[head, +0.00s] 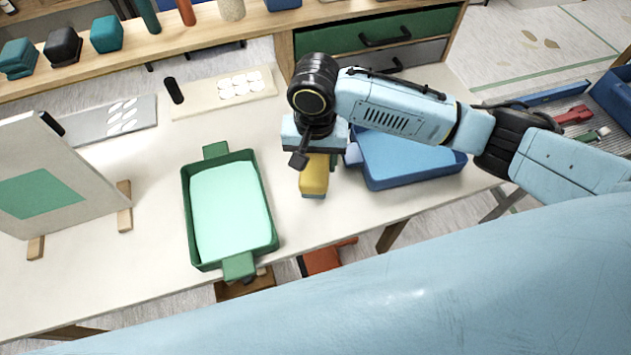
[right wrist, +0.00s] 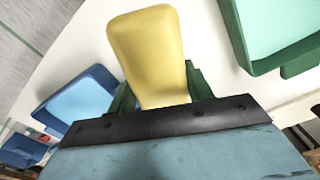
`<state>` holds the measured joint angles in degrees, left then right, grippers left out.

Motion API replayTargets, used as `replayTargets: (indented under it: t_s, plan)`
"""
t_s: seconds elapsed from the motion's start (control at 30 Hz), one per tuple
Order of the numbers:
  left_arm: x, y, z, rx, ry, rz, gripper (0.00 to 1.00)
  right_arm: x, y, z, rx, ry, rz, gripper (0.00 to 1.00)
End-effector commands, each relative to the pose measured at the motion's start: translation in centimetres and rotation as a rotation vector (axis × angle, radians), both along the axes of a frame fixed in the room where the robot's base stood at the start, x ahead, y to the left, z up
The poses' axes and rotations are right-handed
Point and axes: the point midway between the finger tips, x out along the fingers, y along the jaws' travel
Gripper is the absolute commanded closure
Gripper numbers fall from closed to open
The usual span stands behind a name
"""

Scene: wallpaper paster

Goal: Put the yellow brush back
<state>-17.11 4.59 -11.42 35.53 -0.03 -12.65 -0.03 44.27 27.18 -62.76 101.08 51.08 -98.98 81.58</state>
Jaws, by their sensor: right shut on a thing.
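The yellow brush (head: 314,176) is in my right gripper (head: 319,163), above the table between the green tray and the blue tray. In the right wrist view the brush's yellow block (right wrist: 148,50) stands out between the green fingers of my right gripper (right wrist: 160,92), which are shut on it. Only part of the brush shows; its bristles cannot be made out. My left gripper is not in view.
A green tray (head: 187,215) holding mint liquid stands left of the brush. A blue tray (head: 415,182) is close at right, partly behind my arm. A board stand (head: 85,150) is at left. A ribbed tool tray (head: 548,113) and a blue container (head: 610,95) lie far right.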

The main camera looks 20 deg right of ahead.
Motion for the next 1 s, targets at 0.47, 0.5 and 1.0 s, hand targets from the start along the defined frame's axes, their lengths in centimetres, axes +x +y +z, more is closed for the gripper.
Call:
replayTargets:
  t_s: [0.47, 0.5, 1.0]
  plan:
    - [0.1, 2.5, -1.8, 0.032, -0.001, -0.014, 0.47, 0.1, -0.1, -6.5, -0.003, -0.001, 0.002, 0.73]
    - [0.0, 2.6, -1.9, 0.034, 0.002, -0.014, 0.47, 0.1, -0.1, -6.8, -0.002, -0.002, 0.002, 0.73]
    - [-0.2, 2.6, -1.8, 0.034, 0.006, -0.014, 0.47, 0.0, 0.0, -7.1, -0.002, -0.002, 0.003, 0.36]
